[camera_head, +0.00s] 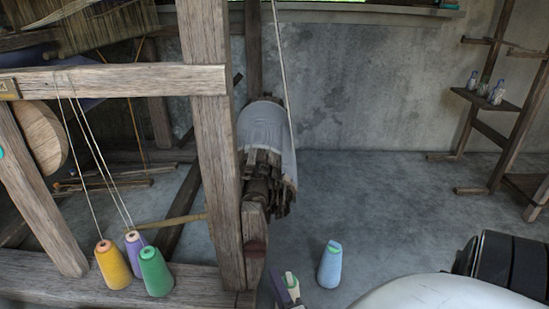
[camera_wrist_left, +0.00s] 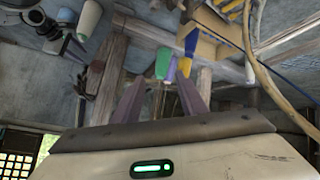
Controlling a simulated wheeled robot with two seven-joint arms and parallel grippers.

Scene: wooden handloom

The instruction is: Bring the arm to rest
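My right gripper (camera_head: 285,290) shows in part at the bottom of the head view, with a purple finger beside a small white and green part. I cannot tell whether it is open. The left wrist view shows it small at the upper left (camera_wrist_left: 76,50), apart from the loom's cones. My left gripper (camera_wrist_left: 162,84) is open in its own wrist view. Its two purple fingers stand apart with nothing visibly held between them. The head view does not show it.
Yellow (camera_head: 112,265), purple (camera_head: 134,247) and green (camera_head: 155,271) thread cones stand at the loom's lower beam (camera_head: 200,288). A light blue cone (camera_head: 330,266) appears right of the loom post (camera_head: 210,140). A wooden shelf (camera_head: 487,97) stands at right. The floor between is clear.

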